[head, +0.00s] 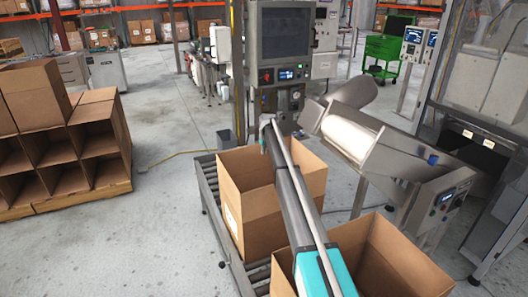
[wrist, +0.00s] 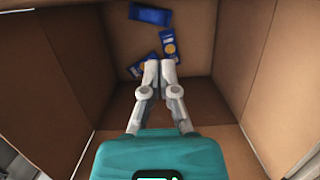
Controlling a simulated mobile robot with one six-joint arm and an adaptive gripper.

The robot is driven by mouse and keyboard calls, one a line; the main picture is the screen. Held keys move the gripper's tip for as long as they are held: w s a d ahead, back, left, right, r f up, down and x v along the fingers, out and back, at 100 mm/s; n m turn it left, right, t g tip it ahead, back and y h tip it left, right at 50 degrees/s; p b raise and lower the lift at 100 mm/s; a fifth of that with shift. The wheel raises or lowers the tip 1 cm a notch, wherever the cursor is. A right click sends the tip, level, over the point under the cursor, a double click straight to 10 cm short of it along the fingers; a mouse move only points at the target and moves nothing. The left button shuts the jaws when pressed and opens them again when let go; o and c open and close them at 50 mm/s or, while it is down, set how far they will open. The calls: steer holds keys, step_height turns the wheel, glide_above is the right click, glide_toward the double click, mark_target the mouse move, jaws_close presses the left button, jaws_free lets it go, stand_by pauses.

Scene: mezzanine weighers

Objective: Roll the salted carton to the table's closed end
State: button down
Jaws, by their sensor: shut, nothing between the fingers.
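Two open brown cartons stand in line on a roller table (head: 207,181). The far carton (head: 247,216) has a white label on its left side. The near carton (head: 395,258) is cut off by the bottom edge. In the wrist view an open carton (wrist: 245,50) holds several blue packets (wrist: 151,15) on its floor. My gripper (wrist: 160,64) is shut and empty, pointing down into this carton. In the head view my arm reaches over the far carton, and the gripper itself is mostly hidden. I cannot read which carton is salted, nor tell which table end is closed.
A metal chute machine (head: 375,150) stands close on the right of the table. A control cabinet (head: 284,50) stands behind it. Stacked empty cartons (head: 75,135) sit on a pallet at left. Floor between pallet and table is clear, with a yellow cable.

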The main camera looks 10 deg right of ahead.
steer(key=shift+r, duration=0.25)
steer(key=c, duration=0.9)
jaws_free()
steer(key=shift+s, duration=0.3)
steer(key=shift+o, duration=0.7)
steer(key=s+r+n+p, duration=0.2)
steer(key=s+n, duration=0.5)
steer(key=s, duration=0.7)
steer(key=shift+s+r+p, duration=0.3)
steer(key=shift+r+p, duration=0.05)
steer(key=shift+p, duration=0.25)
steer(key=s+r+n+g+p, duration=0.1)
steer(key=s+r+n+p, duration=0.3)
steer(key=s+n, duration=0.9)
steer(key=s+d+r+n+g+p, duration=0.1)
steer(key=s+r+n+p, duration=0.3)
steer(key=s+n, duration=0.8)
steer(key=shift+s+r+n+g+h+p, duration=0.2)
steer(key=shift+s+n+g+h+p, duration=0.15)
steer(key=shift+s, duration=10.55)
steer(key=shift+s, duration=0.1)
